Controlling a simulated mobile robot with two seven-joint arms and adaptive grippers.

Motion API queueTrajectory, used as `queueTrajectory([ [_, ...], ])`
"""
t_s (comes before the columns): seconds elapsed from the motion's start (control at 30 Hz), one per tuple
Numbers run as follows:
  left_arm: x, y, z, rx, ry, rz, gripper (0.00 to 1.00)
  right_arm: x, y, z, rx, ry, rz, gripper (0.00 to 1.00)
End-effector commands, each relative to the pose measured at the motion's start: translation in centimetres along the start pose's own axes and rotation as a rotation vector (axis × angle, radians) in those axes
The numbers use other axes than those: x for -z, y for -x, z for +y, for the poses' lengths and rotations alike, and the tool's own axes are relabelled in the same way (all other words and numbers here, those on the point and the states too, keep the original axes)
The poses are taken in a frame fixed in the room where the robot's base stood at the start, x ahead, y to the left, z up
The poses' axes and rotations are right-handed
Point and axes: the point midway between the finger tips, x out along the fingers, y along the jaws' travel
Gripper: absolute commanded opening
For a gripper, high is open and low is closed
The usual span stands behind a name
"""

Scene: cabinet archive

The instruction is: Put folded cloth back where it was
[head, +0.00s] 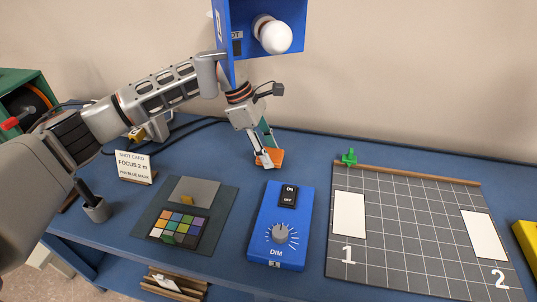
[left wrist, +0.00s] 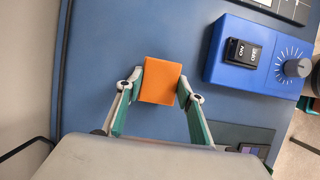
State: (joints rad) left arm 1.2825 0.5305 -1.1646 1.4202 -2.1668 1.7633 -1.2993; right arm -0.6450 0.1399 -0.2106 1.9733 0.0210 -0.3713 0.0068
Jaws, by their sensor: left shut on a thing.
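The folded cloth (head: 274,157) is a small orange square block shape. In the head view it is at the back of the blue table, behind the blue dimmer box. My left gripper (head: 264,158) points down and is shut on it. In the left wrist view the cloth (left wrist: 161,80) sits between the two fingertips, one on each side. I cannot tell whether the cloth touches the table top. My right gripper is not in view.
The blue dimmer box (head: 281,215) stands just in front. A dark mat with a colour chart (head: 176,224) lies left of it. A gridded board (head: 405,230) with two white patches lies right, a green clip (head: 349,156) at its back edge. A blue lamp housing (head: 289,12) hangs above.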

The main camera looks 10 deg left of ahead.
Motion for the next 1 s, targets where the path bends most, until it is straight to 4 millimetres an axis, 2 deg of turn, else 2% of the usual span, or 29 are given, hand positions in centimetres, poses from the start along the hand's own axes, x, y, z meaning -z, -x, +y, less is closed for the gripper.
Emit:
queueTrajectory([
  [0.1,0.5,-1.3,-0.1,0.002,0.0,-0.001,0.2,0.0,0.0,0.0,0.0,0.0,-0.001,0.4],
  [0.43,0.7,-1.6,0.0,0.001,0.0,0.0,0.2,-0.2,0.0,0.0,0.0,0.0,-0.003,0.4],
  [0.47,0.7,-1.6,0.0,0.001,0.0,0.0,0.4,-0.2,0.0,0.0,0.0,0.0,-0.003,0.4],
  [0.5,0.7,-1.6,0.0,0.001,-0.001,0.0,0.5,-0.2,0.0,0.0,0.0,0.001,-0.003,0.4],
  [0.53,0.7,-1.6,0.0,0.001,0.0,0.0,0.54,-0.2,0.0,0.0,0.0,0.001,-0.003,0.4],
  [0.87,0.6,-1.5,0.0,0.001,-0.001,0.0,0.54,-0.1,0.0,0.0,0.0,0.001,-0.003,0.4],
  [1.0,0.6,-0.4,0.1,-0.003,-0.001,0.0,0.54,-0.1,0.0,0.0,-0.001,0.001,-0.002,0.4],
])
